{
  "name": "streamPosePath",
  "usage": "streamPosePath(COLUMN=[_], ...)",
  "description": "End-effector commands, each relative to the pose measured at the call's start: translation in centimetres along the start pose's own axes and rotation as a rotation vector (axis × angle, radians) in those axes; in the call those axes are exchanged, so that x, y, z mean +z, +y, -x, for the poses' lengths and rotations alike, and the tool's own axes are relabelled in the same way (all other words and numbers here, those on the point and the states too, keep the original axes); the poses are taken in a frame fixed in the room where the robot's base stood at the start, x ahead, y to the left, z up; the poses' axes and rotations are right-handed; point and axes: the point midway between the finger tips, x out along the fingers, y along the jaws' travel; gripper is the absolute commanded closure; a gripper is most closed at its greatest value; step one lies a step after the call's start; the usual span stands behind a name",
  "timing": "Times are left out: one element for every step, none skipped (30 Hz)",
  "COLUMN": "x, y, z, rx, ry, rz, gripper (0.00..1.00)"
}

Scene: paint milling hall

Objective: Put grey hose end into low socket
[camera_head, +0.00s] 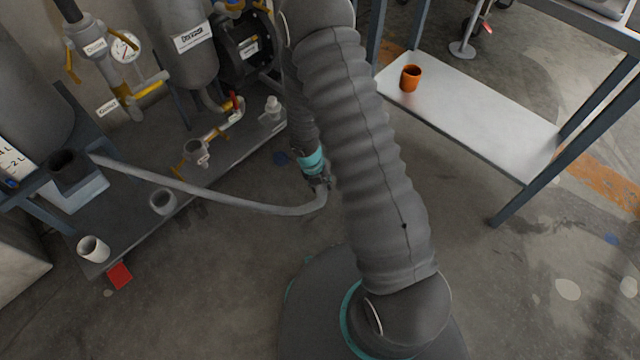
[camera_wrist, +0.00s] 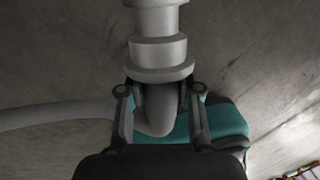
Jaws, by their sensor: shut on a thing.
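The grey hose (camera_head: 235,203) runs from the bench at the left across open floor to my gripper (camera_head: 321,187). In the wrist view, my gripper (camera_wrist: 160,100) is shut around the hose just below its stepped grey end (camera_wrist: 158,52), which points away from the palm. The hose bends there and runs off left. In the head view my arm partly hides the hose end. Several socket-like pieces show: an open pale cup (camera_head: 93,248) at the bench's front left, another (camera_head: 163,201) farther along, and a fitting (camera_head: 197,152) by a yellow-handled valve. I cannot tell which is the low socket.
The low bench (camera_head: 125,222) carries tanks, pipes and a gauge (camera_head: 124,47). A red block (camera_head: 119,276) lies at its front corner. At the right, a table's lower shelf (camera_head: 480,115) holds an orange cup (camera_head: 411,78). The floor between is mostly clear.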

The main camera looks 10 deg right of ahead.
Motion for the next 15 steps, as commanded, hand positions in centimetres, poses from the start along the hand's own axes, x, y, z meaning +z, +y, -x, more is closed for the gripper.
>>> streamPosePath(x=[-0.2,-0.2,-0.2,-0.2,-0.2,-0.2,-0.2,-0.2,-0.2,-0.2,-0.2,-0.2,-0.2,-0.2,-0.2], y=[-0.4,-0.4,-0.5,-0.5,-0.5,-0.5,-0.6,-0.6,-0.6,-0.6,-0.7,-0.7,-0.7,-0.7,-0.8], z=[0.4,0.5,0.7,0.8,0.9,1.1,1.2,1.4,1.6,1.7,1.8,2.0,2.1,2.2,2.4], rx=[-0.006,-0.006,-0.006,-0.006,-0.006,-0.006,-0.006,-0.006,-0.006,-0.006,-0.006,-0.006,-0.006,-0.006,-0.006], ry=[0.007,0.007,0.007,0.007,0.007,0.007,0.007,0.006,0.006,0.006,0.006,0.006,0.006,0.006,0.006], rz=[-0.003,-0.003,-0.003,-0.003,-0.003,-0.003,-0.003,-0.003,-0.003,-0.003,-0.003,-0.003,-0.003,-0.003,-0.003], gripper=[1.00,1.00,1.00,1.00,1.00,1.00,1.00,1.00,1.00,1.00,1.00,1.00,1.00,1.00,1.00])
